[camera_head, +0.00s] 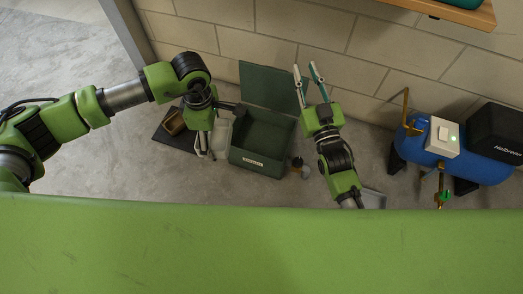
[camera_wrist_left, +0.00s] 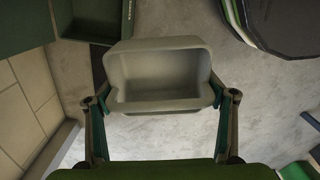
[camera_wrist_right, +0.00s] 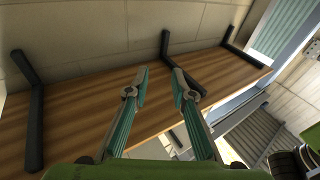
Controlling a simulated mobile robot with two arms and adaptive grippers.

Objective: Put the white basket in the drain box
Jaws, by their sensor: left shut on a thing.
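The white basket (camera_wrist_left: 160,75) is an open, pale grey-white tub. In the left wrist view it sits between the two fingers of my left gripper (camera_wrist_left: 161,98), which are shut on it. In the head view the basket (camera_head: 222,134) shows partly, beside my left gripper (camera_head: 205,150), just left of the drain box. The drain box (camera_head: 262,162) is a dark green open box with its lid raised at the back; part of it also shows at the upper left of the left wrist view (camera_wrist_left: 92,28). My right gripper (camera_head: 310,78) is open and empty, right of the raised lid.
A brown container (camera_head: 174,122) on a dark mat stands left of the left gripper. A blue compressor (camera_head: 428,152) with a black case stands at the right. A wooden shelf (camera_wrist_right: 80,112) on black brackets is ahead of the right gripper. A brick wall runs behind the box.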

